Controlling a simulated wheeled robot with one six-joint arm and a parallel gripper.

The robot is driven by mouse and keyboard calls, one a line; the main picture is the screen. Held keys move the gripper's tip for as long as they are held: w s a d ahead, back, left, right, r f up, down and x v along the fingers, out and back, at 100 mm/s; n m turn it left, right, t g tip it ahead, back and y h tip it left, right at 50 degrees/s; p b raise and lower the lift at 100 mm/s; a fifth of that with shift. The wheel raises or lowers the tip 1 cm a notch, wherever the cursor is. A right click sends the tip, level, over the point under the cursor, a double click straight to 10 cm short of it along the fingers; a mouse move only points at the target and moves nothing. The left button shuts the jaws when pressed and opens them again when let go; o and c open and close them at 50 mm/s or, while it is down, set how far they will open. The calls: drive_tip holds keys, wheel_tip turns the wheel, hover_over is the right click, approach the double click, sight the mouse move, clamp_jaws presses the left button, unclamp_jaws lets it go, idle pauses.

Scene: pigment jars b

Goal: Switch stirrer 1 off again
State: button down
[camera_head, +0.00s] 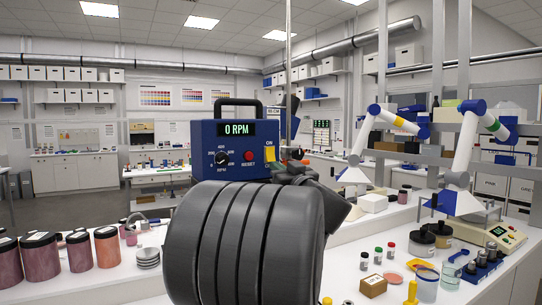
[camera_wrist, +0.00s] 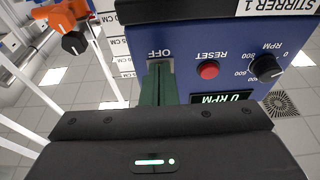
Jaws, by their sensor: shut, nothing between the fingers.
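The blue stirrer control box (camera_head: 205,150) stands in the middle of the head view, with a black handle on top. Its green display (camera_head: 236,129) reads 0 RPM. A yellow switch (camera_head: 270,154) sits at the right of its front, under the word ON. The wrist view shows the box (camera_wrist: 190,40) upside down, labelled STIRRER 1. My gripper (camera_wrist: 160,68) is shut and empty, its green fingers at the switch beside the word OFF. The fingers cover most of the switch there. I cannot tell whether they touch it. The display (camera_wrist: 222,98) shows partly.
A red RESET button (camera_wrist: 208,70) and a black RPM knob (camera_wrist: 266,68) are beside the switch. An orange clamp (camera_wrist: 62,14) with a black knob is close by. Pigment jars (camera_head: 107,247) stand on the bench at left. A metal rod rises behind the box.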

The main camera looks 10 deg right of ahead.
drive_tip(key=shift+w, duration=0.15)
drive_tip(key=shift+w+a, duration=0.2)
drive_tip(key=shift+w, duration=0.1)
drive_tip(key=v, duration=1.7)
drive_tip(key=shift+s+d+r+b, duration=0.2)
drive_tip(key=shift+s+r+b, duration=0.1)
drive_tip(key=shift+b, duration=0.15)
drive_tip(key=p+x, duration=0.1)
drive_tip(key=x, duration=1.4)
drive_tip(key=shift+w+a+p, duration=0.15)
drive_tip(key=shift+w+p, duration=0.1)
drive_tip(key=shift+p, duration=0.15)
